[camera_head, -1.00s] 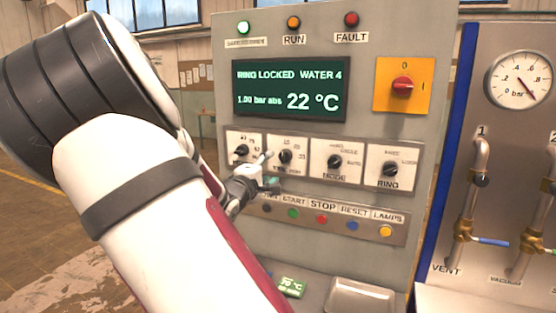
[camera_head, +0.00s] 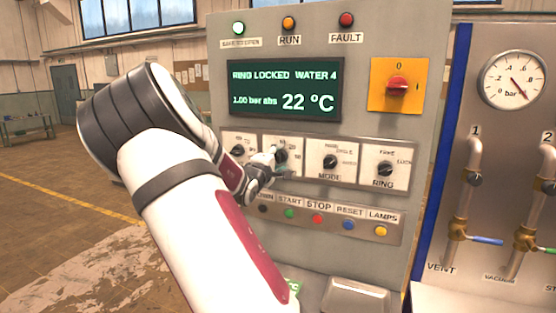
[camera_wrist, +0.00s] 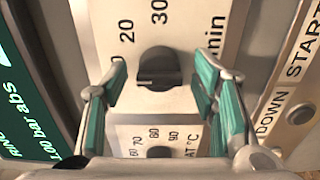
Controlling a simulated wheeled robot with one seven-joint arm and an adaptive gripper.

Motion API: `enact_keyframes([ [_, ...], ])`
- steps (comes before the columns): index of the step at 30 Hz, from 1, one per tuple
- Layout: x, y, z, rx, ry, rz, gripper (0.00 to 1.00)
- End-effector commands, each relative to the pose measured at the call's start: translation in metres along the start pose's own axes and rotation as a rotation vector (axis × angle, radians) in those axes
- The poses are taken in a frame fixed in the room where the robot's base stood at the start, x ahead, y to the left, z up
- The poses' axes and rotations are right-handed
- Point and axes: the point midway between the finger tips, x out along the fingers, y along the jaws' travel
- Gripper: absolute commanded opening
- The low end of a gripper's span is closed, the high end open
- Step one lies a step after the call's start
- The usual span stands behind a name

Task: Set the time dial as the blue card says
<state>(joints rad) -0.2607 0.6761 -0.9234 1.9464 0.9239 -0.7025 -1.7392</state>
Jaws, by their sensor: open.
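The time dial is a black knob (camera_wrist: 158,68) on a white plate marked 20, 30 and "min" in the wrist view. My gripper (camera_wrist: 162,78) is open, with its two teal-padded fingers on either side of the knob and a gap on both sides. A pale mark shows on the knob's lower left edge; its exact setting is hard to read. In the head view my gripper (camera_head: 268,160) is in front of the time dial's plate (camera_head: 296,147) and hides part of it.
The heat dial (camera_head: 237,150) is left of the time dial, with the mode (camera_head: 330,161) and ring (camera_head: 385,168) dials to the right. A row of buttons (camera_head: 317,219) runs below. The display (camera_head: 285,90) reads 22 °C. A red switch (camera_head: 397,86) is at upper right.

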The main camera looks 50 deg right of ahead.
Motion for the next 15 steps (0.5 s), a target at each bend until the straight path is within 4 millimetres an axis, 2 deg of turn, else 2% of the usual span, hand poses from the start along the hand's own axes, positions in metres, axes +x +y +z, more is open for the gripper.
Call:
enact_keyframes([
  [1, -0.0001, 0.0000, 0.0000, 0.000, 0.000, 0.000, 0.49],
  [6, -0.0002, 0.0000, 0.0001, 0.000, 0.000, 0.000, 0.10],
  [7, -0.0002, 0.0000, 0.0001, 0.000, 0.000, 0.000, 0.05],
  [15, -0.0002, -0.0003, 0.0001, 0.015, 0.000, -0.001, 0.05],
])
